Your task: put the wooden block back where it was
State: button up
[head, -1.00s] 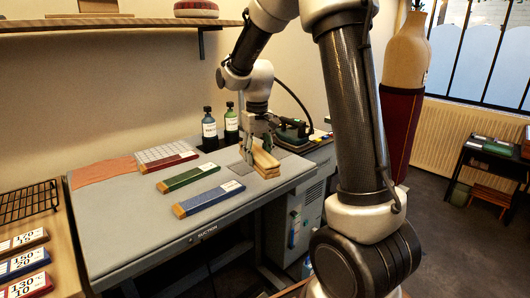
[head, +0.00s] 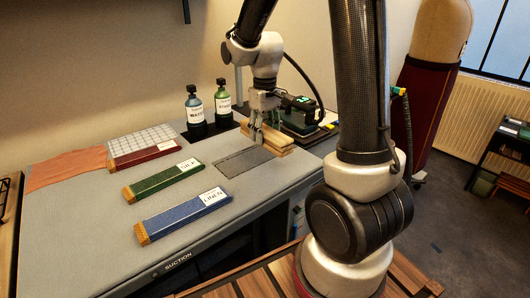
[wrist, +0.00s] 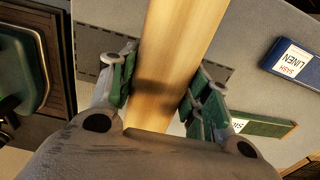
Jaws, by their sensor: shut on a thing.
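The wooden block (head: 275,141) is pale, long and layered. It is beside the back right of a dark grey rectangle with a dashed outline (head: 243,161) on the grey table. I cannot tell whether it touches the surface. My gripper (head: 257,133) points down and is shut on the block. In the wrist view the block (wrist: 172,60) runs between the green-padded fingers of my gripper (wrist: 160,95). Part of the dashed rectangle (wrist: 95,42) shows beside and beyond the block there. The gripper hides the block's near end in the wrist view.
Two bottles (head: 195,105) (head: 223,100) stand behind the block. A green machine (head: 300,118) is close on its right. Green (head: 160,180) and blue (head: 182,215) labelled bars and a red one (head: 145,156) lie left. The table's front middle is clear.

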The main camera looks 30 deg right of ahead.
aim_at(265, 160)
notch_tip(265, 160, down, 7)
jog(key=shift+r, duration=0.2)
jog(key=shift+f, duration=0.1)
jog(key=o, duration=1.4)
